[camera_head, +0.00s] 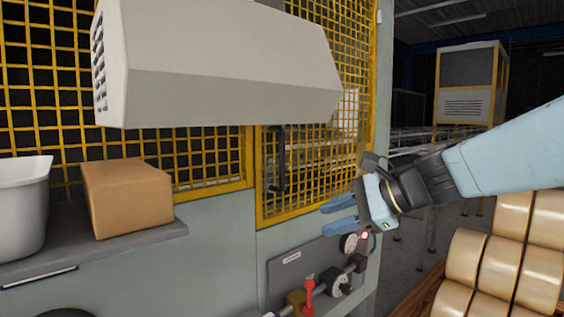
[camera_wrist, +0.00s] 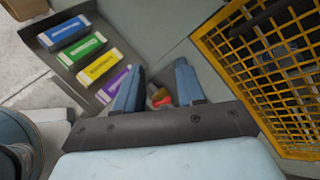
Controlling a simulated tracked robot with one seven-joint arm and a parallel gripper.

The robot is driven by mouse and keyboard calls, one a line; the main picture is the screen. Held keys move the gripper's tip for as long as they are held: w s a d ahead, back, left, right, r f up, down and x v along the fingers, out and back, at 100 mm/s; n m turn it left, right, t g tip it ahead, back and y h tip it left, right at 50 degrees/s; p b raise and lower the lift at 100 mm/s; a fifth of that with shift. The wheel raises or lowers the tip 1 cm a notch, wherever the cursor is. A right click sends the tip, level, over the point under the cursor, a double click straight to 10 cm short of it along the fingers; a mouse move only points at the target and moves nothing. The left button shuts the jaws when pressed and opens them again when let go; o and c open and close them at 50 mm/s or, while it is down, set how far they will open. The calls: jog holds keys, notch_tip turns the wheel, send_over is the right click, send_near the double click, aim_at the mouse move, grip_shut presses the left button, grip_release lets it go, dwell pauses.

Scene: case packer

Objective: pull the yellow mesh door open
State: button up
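The yellow mesh door (camera_head: 345,130) is in the middle of the head view, on the front of the pale machine. It looks shut, with its lower edge in line with the panel below. Its black upright handle (camera_head: 278,160) is on the left side, its top close under the grey hood. In the wrist view the door (camera_wrist: 250,75) fills the right side, with the dark handle (camera_wrist: 262,18) near the top. My gripper (camera_head: 326,219) is in front of the door's lower part, right of and below the handle. Its blue fingers (camera_wrist: 159,78) are apart and hold nothing.
A grey hood (camera_head: 220,70) overhangs the door's upper left. Below the door are a red valve handle (camera_head: 309,292) and gauges. A cardboard box (camera_head: 125,200) and white tub (camera_head: 22,205) sit on the left ledge. Tan rolls (camera_head: 495,265) are stacked at right.

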jog(key=w+r+m+t+y, duration=0.45)
jog(key=w+r+m, duration=0.25)
jog(key=w+m, duration=0.4)
send_over(282, 185)
jog(key=w, duration=0.1)
jog(key=shift+r+t+h, duration=0.25)
jog(key=shift+h, duration=0.2)
jog(key=shift+c, duration=0.4)
grip_shut()
